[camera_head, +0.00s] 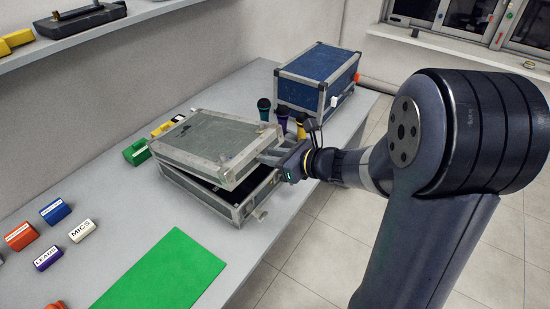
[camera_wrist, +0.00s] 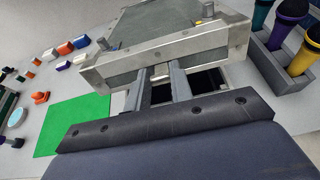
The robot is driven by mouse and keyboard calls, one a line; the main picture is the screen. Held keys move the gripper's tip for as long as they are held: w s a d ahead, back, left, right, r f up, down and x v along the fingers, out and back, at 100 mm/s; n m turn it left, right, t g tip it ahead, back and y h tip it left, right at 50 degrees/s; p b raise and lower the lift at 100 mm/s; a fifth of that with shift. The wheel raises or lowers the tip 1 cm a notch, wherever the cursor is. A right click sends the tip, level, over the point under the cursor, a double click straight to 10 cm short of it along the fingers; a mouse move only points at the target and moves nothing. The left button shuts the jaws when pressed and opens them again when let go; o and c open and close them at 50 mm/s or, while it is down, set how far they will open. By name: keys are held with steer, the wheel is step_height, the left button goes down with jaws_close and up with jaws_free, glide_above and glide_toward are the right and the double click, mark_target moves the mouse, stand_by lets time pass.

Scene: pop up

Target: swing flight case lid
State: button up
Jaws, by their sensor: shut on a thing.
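The grey flight case (camera_head: 238,209) sits on the grey table, its lid (camera_head: 212,140) raised a little at the near right side, with a dark gap under it. The lid is still low over the base. My gripper (camera_head: 268,157) reaches in from the right and is shut on the lid's front edge. In the wrist view the lid (camera_wrist: 165,63) spans the top, and the two fingers (camera_wrist: 163,76) meet its metal edge. The inside of the case is mostly hidden in shadow.
A blue case (camera_head: 310,80) stands behind, with microphones in a holder (camera_wrist: 275,62) beside it. A green mat (camera_head: 163,272) lies in front. Labelled blocks, such as MICS (camera_head: 82,230), sit at left. A shelf (camera_head: 80,35) hangs above the table.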

steer(key=shift+w+a+r+p, duration=0.15)
steer(key=shift+r+p, duration=0.25)
steer(key=shift+r, duration=0.3)
steer(key=shift+w+a+r+p, duration=0.1)
steer(key=shift+r+p, duration=0.3)
steer(key=shift+r, duration=0.3)
steer(key=shift+w+a+r+p, duration=0.15)
steer(key=shift+r+p, duration=0.3)
steer(key=shift+r, duration=0.15)
steer(key=w+a+r+p, duration=0.3)
steer(key=a+r+p, duration=0.1)
steer(key=r+p, duration=0.3)
steer(key=shift+w+a+r, duration=0.15)
steer(key=shift+w+r, duration=0.1)
steer(key=shift+r, duration=0.8)
